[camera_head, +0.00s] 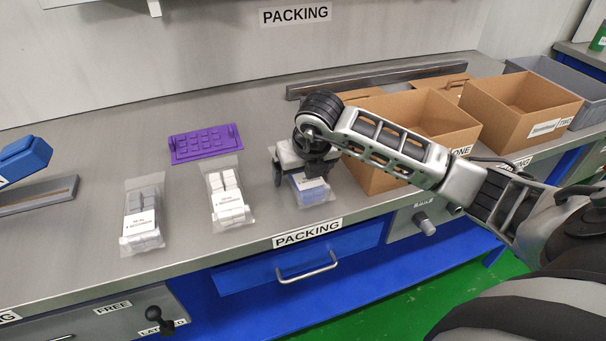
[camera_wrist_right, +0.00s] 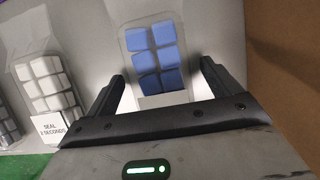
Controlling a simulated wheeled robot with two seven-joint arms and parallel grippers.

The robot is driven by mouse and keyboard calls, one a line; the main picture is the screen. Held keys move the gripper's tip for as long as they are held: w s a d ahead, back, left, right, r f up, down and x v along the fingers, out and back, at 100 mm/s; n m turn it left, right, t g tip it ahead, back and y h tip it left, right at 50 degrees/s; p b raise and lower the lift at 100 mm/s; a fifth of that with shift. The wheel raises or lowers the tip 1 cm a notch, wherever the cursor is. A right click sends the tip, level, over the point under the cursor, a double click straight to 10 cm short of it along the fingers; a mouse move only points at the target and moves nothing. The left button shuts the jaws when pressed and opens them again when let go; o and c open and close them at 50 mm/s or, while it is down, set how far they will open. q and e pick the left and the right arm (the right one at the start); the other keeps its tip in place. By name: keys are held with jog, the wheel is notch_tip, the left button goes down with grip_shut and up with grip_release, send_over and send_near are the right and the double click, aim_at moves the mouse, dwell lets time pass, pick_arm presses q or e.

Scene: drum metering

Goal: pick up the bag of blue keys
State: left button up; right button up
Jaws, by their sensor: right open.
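The bag of blue keys (camera_head: 312,190) lies on the steel packing table, a clear bag with blue key blocks inside. It also shows in the right wrist view (camera_wrist_right: 155,55), with a white label at its near end. My right gripper (camera_head: 300,178) is above the bag and partly hides it in the head view. In the right wrist view its two fingers (camera_wrist_right: 165,85) are apart, one on each side of the bag, with nothing held. Whether the fingers touch the table is unclear. My left gripper is not in view.
A bag of white keys (camera_head: 226,192) and a bag of pale grey keys (camera_head: 142,220) lie to the left. A purple plate (camera_head: 205,143) lies behind them. Open cardboard boxes (camera_head: 440,120) (camera_head: 535,110) stand to the right, close to my right arm.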

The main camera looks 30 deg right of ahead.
jog(key=c, duration=1.2)
jog(key=shift+r, duration=0.1)
